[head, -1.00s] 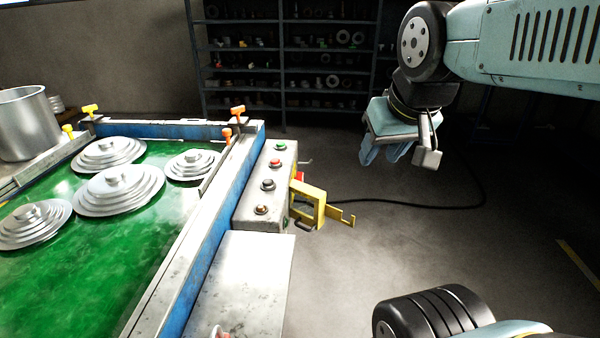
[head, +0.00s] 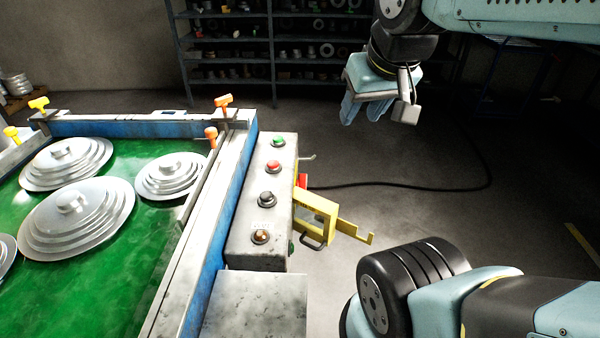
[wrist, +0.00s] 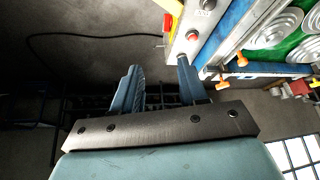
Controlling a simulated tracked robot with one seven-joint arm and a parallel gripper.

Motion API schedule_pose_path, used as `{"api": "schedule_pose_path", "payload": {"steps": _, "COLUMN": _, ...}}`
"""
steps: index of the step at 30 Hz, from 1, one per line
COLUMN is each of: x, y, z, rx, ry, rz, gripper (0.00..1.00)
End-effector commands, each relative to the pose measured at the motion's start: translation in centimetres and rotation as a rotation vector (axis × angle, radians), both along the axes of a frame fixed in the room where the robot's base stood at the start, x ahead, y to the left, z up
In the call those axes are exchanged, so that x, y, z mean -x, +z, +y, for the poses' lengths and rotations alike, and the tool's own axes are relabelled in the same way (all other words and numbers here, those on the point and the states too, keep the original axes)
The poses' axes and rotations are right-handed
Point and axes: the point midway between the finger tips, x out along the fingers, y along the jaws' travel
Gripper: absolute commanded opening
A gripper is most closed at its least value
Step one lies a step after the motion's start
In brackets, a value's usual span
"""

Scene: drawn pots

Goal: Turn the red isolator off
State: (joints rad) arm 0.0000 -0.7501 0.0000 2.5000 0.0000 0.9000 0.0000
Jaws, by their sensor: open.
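The red isolator (head: 302,181) shows as a small red patch on the right side of the grey control box, mostly hidden behind a yellow bracket (head: 322,214). In the wrist view the red isolator (wrist: 168,24) is at the top, beside the yellow part (wrist: 170,6). The control box (head: 262,200) has green, red, black and orange-brown buttons on top. My gripper (head: 362,112) hangs in the air to the right of and beyond the box, apart from it. In the wrist view my gripper (wrist: 160,72) has its two fingers spread with nothing between them.
A blue-edged table with a green top (head: 150,210) and stacked silver discs (head: 78,215) lies left of the box. Orange handles (head: 222,101) stick up at its far corner. A black cable (head: 400,185) lies on the floor. Shelves (head: 270,50) stand behind. Floor right of the box is open.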

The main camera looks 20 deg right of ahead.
Motion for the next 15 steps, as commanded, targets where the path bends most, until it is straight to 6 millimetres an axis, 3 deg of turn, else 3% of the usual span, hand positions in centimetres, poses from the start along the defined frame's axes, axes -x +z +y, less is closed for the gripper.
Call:
{"api": "schedule_pose_path", "payload": {"steps": 5, "x": 0.0, "y": 0.0, "z": 0.0, "rx": 0.000, "ry": 0.000, "rz": 0.000, "gripper": 0.43}}
{"api": "schedule_pose_path", "payload": {"steps": 10, "x": -0.2, "y": -0.1, "z": 0.0, "rx": -0.011, "ry": -0.011, "rz": 0.013, "gripper": 0.49}}
{"api": "schedule_pose_path", "payload": {"steps": 15, "x": -1.6, "y": -1.2, "z": 0.3, "rx": -0.074, "ry": -0.086, "rz": 0.100, "gripper": 0.49}}
